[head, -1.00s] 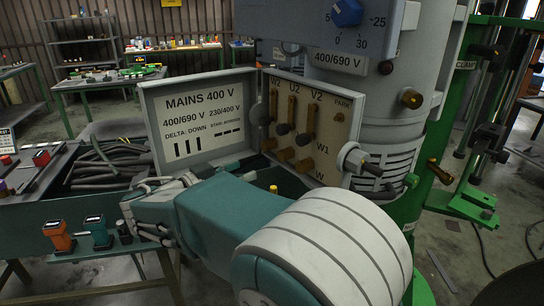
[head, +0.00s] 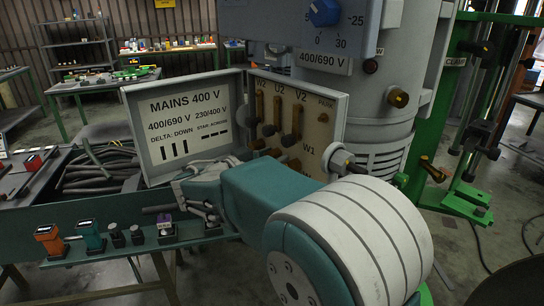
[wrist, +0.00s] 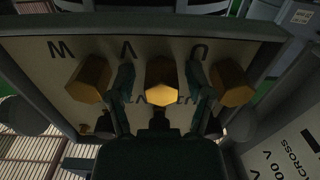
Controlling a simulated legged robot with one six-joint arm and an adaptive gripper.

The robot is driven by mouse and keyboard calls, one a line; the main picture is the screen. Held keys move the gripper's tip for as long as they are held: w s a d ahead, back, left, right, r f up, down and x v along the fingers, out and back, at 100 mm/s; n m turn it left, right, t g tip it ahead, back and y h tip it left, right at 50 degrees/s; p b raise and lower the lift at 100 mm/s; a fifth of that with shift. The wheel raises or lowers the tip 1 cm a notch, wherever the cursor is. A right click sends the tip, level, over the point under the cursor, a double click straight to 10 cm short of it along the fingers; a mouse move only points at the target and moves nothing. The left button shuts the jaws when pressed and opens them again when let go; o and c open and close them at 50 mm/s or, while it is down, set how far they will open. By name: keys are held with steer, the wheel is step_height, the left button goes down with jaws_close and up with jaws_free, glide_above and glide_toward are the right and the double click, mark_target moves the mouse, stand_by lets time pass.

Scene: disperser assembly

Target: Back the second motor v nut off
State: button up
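In the wrist view, three brass hex nuts sit in a row on the motor's terminal board (wrist: 225,50), beside inverted letters W, V and U. The middle one, the V nut (wrist: 161,84), lies between the two dark fingers of my gripper (wrist: 160,72). The fingers are apart, with a visible gap on each side of the nut. The W nut (wrist: 88,78) and U nut (wrist: 232,83) are outside the fingers. In the head view, the terminal board (head: 322,118) shows links and posts under W2, U2 and V2. My arm hides the lower terminals there.
The open lid (head: 200,105), marked MAINS 400 V, stands left of the board. A knob-bearing control box (head: 270,20) overhangs above. A tray of dark cables (head: 95,170) lies left. Orange (head: 48,238) and teal (head: 91,235) tools stand on the front bench edge.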

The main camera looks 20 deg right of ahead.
steer(key=shift+a, duration=0.1)
steer(key=c, duration=0.5)
steer(key=shift+a, duration=0.15)
jaws_close()
steer(key=shift+n, duration=0.3)
steer(key=n, duration=1.1)
steer(key=shift+a, duration=0.15)
steer(key=n, duration=0.5)
steer(key=shift+f, duration=0.1)
steer(key=n, duration=0.5)
steer(key=shift+f, duration=0.1)
steer(key=shift+n, duration=0.3)
